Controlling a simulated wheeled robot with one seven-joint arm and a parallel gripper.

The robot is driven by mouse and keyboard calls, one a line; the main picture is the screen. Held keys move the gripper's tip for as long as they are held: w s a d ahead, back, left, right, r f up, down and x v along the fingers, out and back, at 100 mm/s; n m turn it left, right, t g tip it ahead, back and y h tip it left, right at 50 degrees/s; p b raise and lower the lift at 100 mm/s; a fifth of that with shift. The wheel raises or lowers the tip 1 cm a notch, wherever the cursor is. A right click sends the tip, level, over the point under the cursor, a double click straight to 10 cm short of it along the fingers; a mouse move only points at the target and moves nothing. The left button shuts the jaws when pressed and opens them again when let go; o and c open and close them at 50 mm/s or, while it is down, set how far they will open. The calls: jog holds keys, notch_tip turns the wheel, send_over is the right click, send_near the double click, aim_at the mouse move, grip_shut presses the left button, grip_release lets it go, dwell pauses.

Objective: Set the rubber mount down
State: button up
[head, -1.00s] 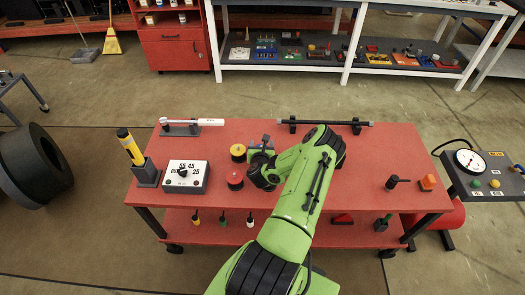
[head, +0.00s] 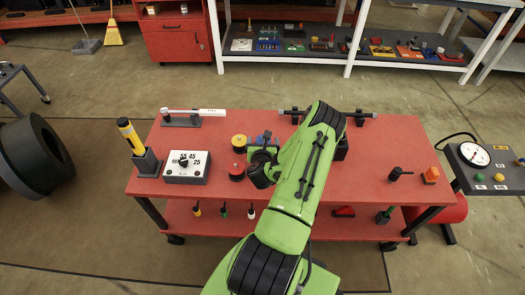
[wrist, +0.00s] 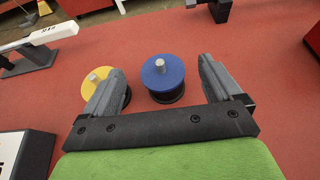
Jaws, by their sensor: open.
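A rubber mount with a blue disc top, a metal stud and a black base (wrist: 164,76) stands upright on the red table, between my fingers in the wrist view. My gripper (wrist: 158,68) is open, with one finger on each side of the blue mount and a visible gap to the right finger. A yellow-topped mount (wrist: 99,76) is partly hidden behind the left finger; it also shows in the head view (head: 239,141). A red-topped mount (head: 236,172) stands in front of it there. In the head view my arm hides much of the area around the gripper.
A black handle (head: 399,174) and an orange piece (head: 431,174) are at right. The table's middle right is clear.

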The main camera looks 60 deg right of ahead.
jog(key=b+v, duration=0.4)
jog(key=v, duration=0.2)
jog(key=w+a+r+n+t+y, duration=0.4)
jog(key=w+a+r+n, duration=0.3)
jog(key=w+n, duration=0.45)
jog(key=w+a+r+n+y, duration=0.1)
jog(key=a+r+n+y, duration=0.25)
jog(key=a+n, duration=0.5)
jog(key=w+a+r+n+y, duration=0.2)
jog(key=a+r+n+y, duration=0.15)
jog(key=a+n, duration=0.55)
jog(key=s+a+r+n+g, duration=0.1)
jog(key=s+a+r+n, duration=0.2)
jog(key=s+n, duration=0.3)
jog(key=s+a+r+n+g, duration=0.2)
jog(key=s+a+r+n, duration=0.1)
jog(key=s+a+n, duration=0.2)
jog(key=s+a+r+n+g+y, duration=0.1)
jog(key=s+a+r+n, duration=0.2)
jog(key=s+a+n, duration=0.2)
jog(key=s+n, duration=0.3)
jog(key=s, duration=0.1)
jog(key=shift+n+g, duration=0.3)
jog(key=shift+r, duration=0.1)
